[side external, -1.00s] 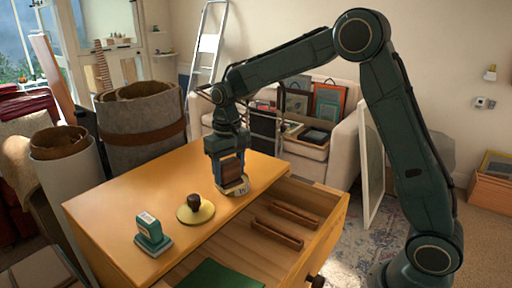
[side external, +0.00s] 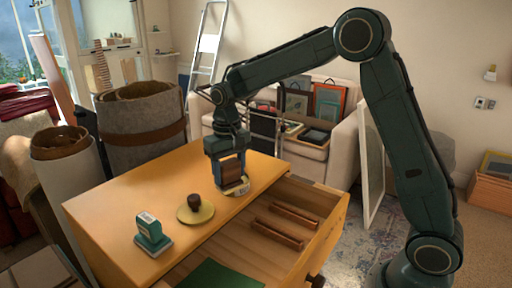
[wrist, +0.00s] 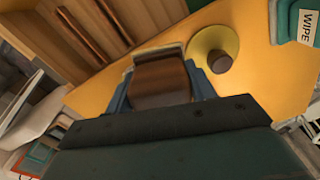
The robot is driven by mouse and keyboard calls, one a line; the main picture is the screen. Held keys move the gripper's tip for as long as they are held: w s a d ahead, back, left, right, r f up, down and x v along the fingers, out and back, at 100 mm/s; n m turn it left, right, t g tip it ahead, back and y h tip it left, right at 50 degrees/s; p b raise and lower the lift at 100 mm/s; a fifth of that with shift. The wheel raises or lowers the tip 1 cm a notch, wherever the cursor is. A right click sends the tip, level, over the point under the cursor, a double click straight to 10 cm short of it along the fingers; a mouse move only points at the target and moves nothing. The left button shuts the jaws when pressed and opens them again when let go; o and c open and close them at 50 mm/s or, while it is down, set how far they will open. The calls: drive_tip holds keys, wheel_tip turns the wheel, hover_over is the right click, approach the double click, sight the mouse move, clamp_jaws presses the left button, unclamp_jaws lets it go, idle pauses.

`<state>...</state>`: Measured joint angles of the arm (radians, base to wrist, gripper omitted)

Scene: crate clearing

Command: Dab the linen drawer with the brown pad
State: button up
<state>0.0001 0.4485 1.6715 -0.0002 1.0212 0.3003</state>
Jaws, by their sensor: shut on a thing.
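My gripper (side external: 231,172) is shut on a brown block (side external: 233,174) with a pale base that bears a small label. The block is upright, at the wooden top's edge beside the open drawer (side external: 252,237); I cannot tell if its base touches the top. In the wrist view the block (wrist: 161,82) sits between my blue fingers. The drawer holds two narrow brown wooden bars (side external: 277,233) and a green cloth (side external: 222,276).
A round yellow pad (side external: 205,214) with a dark brown knob and a teal stamp-like block (side external: 152,236), labelled WIPE in the wrist view, stand on the wooden top (side external: 130,205). Rolled carpets (side external: 145,125) stand behind. The top's left part is clear.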

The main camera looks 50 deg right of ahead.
drive_tip(key=c, duration=1)
drive_tip(key=s+d+m, duration=0.2)
drive_tip(key=d+m, duration=0.3)
drive_tip(key=d, duration=0.4)
drive_tip(key=s+d+f+m, duration=0.1)
drive_tip(key=s+d+m, duration=0.2)
drive_tip(key=d, duration=0.6)
drive_tip(key=s+d+f+m, duration=0.1)
drive_tip(key=s+d+m, duration=0.2)
drive_tip(key=d+m, duration=0.3)
drive_tip(key=shift+s+d+m, duration=0.15)
drive_tip(key=shift+d+m, duration=0.15)
drive_tip(key=shift+d, duration=1.3)
